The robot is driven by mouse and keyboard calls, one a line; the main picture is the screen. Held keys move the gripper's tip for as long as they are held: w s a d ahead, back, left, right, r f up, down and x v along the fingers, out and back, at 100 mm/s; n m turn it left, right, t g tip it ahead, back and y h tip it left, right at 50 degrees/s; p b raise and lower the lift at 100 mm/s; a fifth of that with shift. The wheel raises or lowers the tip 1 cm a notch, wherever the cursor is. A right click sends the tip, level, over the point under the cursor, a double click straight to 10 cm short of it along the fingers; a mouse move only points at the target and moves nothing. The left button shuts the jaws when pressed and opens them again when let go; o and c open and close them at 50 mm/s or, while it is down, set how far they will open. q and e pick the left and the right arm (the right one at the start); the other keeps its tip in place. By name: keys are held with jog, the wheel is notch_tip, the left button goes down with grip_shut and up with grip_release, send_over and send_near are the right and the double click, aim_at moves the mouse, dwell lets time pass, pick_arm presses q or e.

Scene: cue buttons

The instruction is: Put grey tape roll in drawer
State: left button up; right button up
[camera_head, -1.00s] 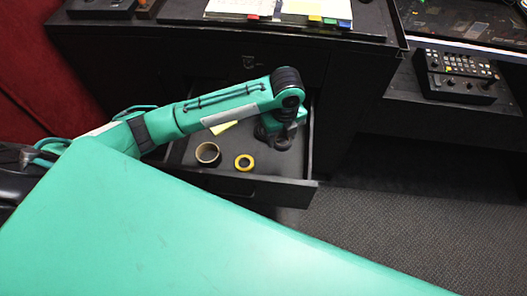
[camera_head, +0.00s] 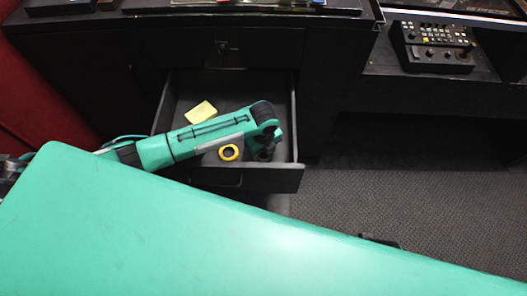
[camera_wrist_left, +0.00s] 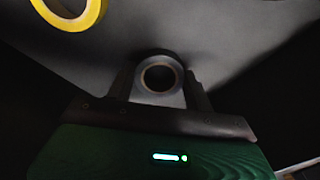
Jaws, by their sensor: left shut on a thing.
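The grey tape roll (camera_wrist_left: 160,76) is between the fingertips of my left gripper (camera_wrist_left: 160,92) in the left wrist view. In the head view, my left gripper (camera_head: 264,152) hangs over the front right of the open drawer (camera_head: 275,181), mostly hidden under my wrist. The grey roll cannot be made out clearly there. The left wrist view shows the drawer's grey floor around the roll; whether the roll touches it I cannot tell. My right gripper is not in view.
A yellow tape roll (camera_head: 229,152) lies in the drawer left of my gripper; it also shows in the left wrist view (camera_wrist_left: 72,14). A yellow note (camera_head: 201,111) lies farther back. The drawer's side walls are close. A control panel (camera_head: 436,47) stands at right.

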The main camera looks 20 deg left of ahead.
pick_arm(q)
jog(key=shift+f, duration=0.1)
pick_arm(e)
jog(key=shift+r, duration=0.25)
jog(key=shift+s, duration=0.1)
pick_arm(q)
jog(key=o, duration=0.9)
jog(key=shift+f, duration=0.1)
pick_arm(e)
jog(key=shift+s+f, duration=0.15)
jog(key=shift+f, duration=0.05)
pick_arm(q)
jog(key=shift+o, duration=0.2)
notch_tip(320, 180, up, 3)
jog(key=shift+w+r+p, duration=0.1)
jog(key=shift+p, duration=0.25)
notch_tip(320, 180, up, 9)
jog(key=p, duration=0.1)
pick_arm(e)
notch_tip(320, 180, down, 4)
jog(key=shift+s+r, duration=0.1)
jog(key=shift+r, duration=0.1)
